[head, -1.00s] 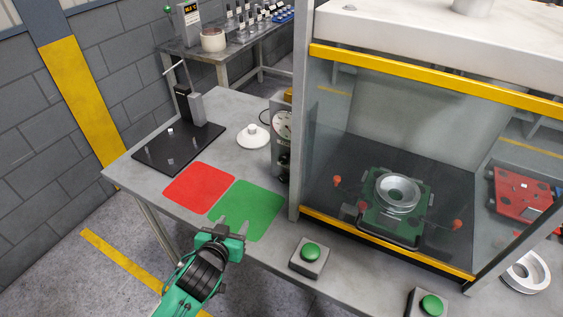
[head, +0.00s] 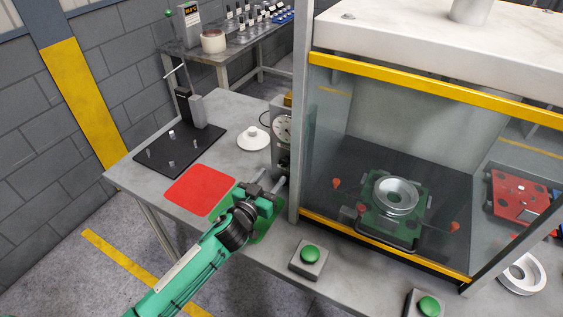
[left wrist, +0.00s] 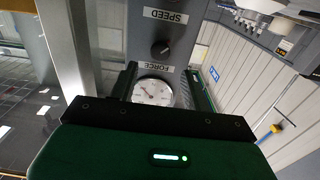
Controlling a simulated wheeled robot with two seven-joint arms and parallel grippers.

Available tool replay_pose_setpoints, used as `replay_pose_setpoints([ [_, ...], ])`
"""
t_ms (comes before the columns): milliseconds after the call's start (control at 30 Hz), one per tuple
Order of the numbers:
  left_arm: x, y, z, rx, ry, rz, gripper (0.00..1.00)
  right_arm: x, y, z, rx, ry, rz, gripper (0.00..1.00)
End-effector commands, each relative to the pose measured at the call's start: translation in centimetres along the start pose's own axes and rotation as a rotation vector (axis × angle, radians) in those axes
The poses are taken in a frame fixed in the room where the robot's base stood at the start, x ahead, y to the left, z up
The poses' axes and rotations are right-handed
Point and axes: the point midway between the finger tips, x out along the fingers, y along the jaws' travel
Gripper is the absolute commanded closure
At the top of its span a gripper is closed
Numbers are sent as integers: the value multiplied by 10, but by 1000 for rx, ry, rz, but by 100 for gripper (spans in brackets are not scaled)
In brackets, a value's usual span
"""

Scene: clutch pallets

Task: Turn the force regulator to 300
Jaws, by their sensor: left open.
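The control box (head: 283,150) stands at the left post of the press, with a round white gauge (head: 283,127) on its face. In the left wrist view the box shows upside down: the gauge (left wrist: 152,92), a FORCE label (left wrist: 153,69), a black knob (left wrist: 161,48) and a SPEED label (left wrist: 165,15). The black knob sits between the two labels. My left gripper (head: 272,182) is open and empty, in front of the box. In the left wrist view its fingers stand either side of the gauge, apart from the knob. The gauge's reading is too small to tell.
The press's glass and yellow-edged frame (head: 370,257) stand close on the right. A green button box (head: 309,258) is near the table's front edge. A red mat (head: 199,190) and a black plate (head: 170,153) lie to the left. A white disc part (head: 253,138) stands behind.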

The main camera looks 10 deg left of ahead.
Motion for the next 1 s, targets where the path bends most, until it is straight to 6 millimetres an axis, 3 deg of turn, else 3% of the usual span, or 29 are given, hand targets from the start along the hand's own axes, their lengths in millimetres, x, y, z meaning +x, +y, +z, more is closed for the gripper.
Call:
replay_pose_setpoints([
  [200,40,0,-2,2,0,0,51,-10,1,-1,0,0,1,64],
  [400,63,0,0,1,-1,-1,51,-13,1,-1,-1,0,1,64],
  [833,72,0,1,1,-1,0,51,-14,2,-1,-1,0,2,64],
  [867,72,0,1,1,-1,0,53,-14,2,-1,-1,0,2,64],
  [1000,71,0,1,1,-1,0,81,-14,2,-1,-1,0,2,64],
])
